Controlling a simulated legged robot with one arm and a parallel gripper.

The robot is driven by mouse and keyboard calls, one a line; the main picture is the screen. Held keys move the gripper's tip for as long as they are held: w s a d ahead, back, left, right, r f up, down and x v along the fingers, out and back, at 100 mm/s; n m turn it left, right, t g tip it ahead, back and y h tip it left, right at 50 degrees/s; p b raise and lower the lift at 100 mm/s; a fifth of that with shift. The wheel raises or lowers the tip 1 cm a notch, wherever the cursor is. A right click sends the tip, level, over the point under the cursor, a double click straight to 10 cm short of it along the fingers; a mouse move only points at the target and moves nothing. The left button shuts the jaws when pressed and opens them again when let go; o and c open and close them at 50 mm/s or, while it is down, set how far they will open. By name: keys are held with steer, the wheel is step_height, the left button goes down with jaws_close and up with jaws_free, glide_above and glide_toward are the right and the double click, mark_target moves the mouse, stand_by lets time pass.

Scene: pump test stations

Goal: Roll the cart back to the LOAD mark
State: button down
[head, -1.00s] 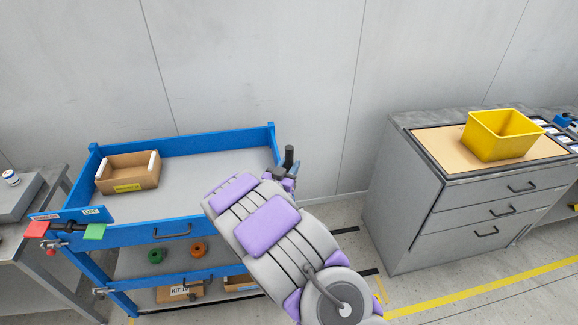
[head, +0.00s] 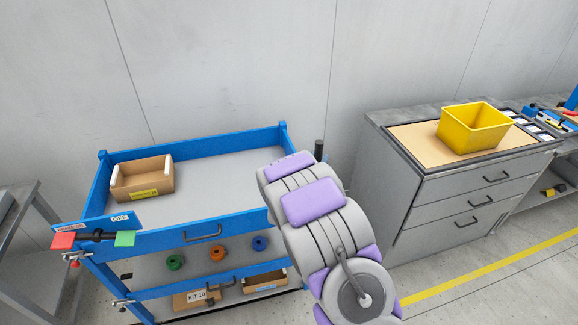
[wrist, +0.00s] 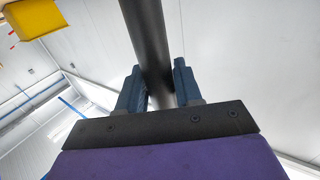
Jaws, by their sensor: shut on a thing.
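The blue-framed cart (head: 160,242) stands at left in the head view, with a grey top and lower shelves. A dark upright bar (head: 319,149) shows at its right end, beyond my arm. In the wrist view, my gripper (wrist: 158,88) is shut on a dark round bar (wrist: 147,35), which runs between its two blue fingers. It looks like the cart's handle. My arm hides the gripper and the cart's right front corner in the head view. A black bar with a red pad (head: 63,240) and a green pad (head: 125,239) sits at the cart's left front corner. No LOAD mark is readable.
A cardboard box (head: 143,183) lies on the cart top; several coloured parts and boxes are below. A grey drawer cabinet (head: 455,190) with a yellow bin (head: 474,130) stands at right, across a narrow gap. A grey bench (head: 25,270) is at left. A yellow line (head: 490,272) crosses the floor.

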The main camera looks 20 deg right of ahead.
steer(key=d+p, duration=0.1)
steer(key=d, duration=2.5)
steer(key=shift+r, duration=0.45)
steer(key=c, duration=0.9)
jaws_free()
steer(key=d, duration=0.1)
steer(key=d+f, duration=0.1)
steer(key=d, duration=0.2)
steer(key=shift+d+f, duration=0.25)
steer(key=p+v, duration=0.2)
steer(key=v, duration=1.5)
steer(key=shift+s+a, duration=0.1)
steer(key=shift+s, duration=0.05)
